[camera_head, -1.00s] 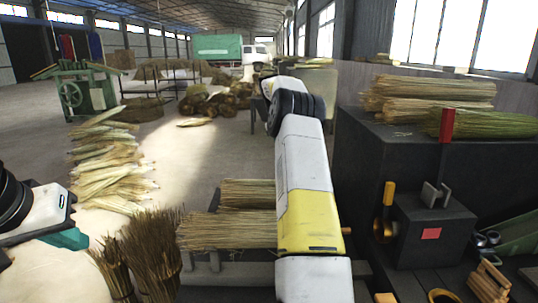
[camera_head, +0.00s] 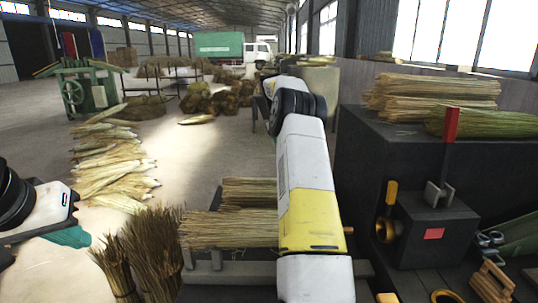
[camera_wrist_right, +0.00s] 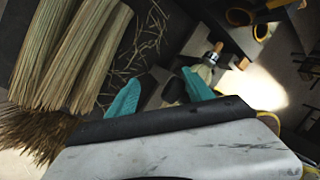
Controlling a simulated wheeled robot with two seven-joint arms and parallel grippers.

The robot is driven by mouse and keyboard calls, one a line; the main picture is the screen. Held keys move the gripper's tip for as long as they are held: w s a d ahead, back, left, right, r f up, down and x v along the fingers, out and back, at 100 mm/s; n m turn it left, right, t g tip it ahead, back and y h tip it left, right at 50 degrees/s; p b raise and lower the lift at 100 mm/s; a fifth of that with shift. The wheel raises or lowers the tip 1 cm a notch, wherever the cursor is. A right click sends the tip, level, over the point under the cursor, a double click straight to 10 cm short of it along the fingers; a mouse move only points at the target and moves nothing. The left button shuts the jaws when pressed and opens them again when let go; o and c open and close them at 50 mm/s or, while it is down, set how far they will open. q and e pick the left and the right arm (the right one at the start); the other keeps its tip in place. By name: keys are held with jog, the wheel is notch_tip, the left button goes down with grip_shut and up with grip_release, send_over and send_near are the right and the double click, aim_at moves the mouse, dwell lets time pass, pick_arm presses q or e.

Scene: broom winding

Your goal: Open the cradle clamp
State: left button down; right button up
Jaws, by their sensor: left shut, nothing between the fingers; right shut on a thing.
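My right arm comes down the middle of the head view and hides its own gripper there. In the right wrist view, the teal fingers of my right gripper (camera_wrist_right: 160,92) are shut on a dark part (camera_wrist_right: 150,84), seemingly of the cradle clamp; its shape is mostly hidden. Straw bundles (camera_head: 230,230) lie across the dark cradle frame (camera_head: 215,259), left of my right arm; they also show in the right wrist view (camera_wrist_right: 75,50). The clamp's open or closed position cannot be told. My left gripper (camera_head: 70,237) is shut and empty at the left edge, apart from the cradle.
A dark box with a red patch (camera_head: 433,234), red lever (camera_head: 451,125) and yellow handle (camera_head: 390,192) stands right of my right arm. Brown bristle bundles (camera_head: 145,250) stand left of the cradle. Pale husks (camera_head: 112,165) lie on the floor.

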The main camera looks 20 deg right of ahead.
jog(key=s+a+r, duration=0.2)
jog(key=s+a, duration=0.2)
jog(key=s, duration=0.2)
jog(key=s+a+r, duration=0.3)
jog(key=s+a, duration=0.1)
jog(key=s, duration=0.3)
jog(key=shift+s+a, duration=0.25)
jog(key=shift+s, duration=0.05)
dwell(0.3)
dwell(0.3)
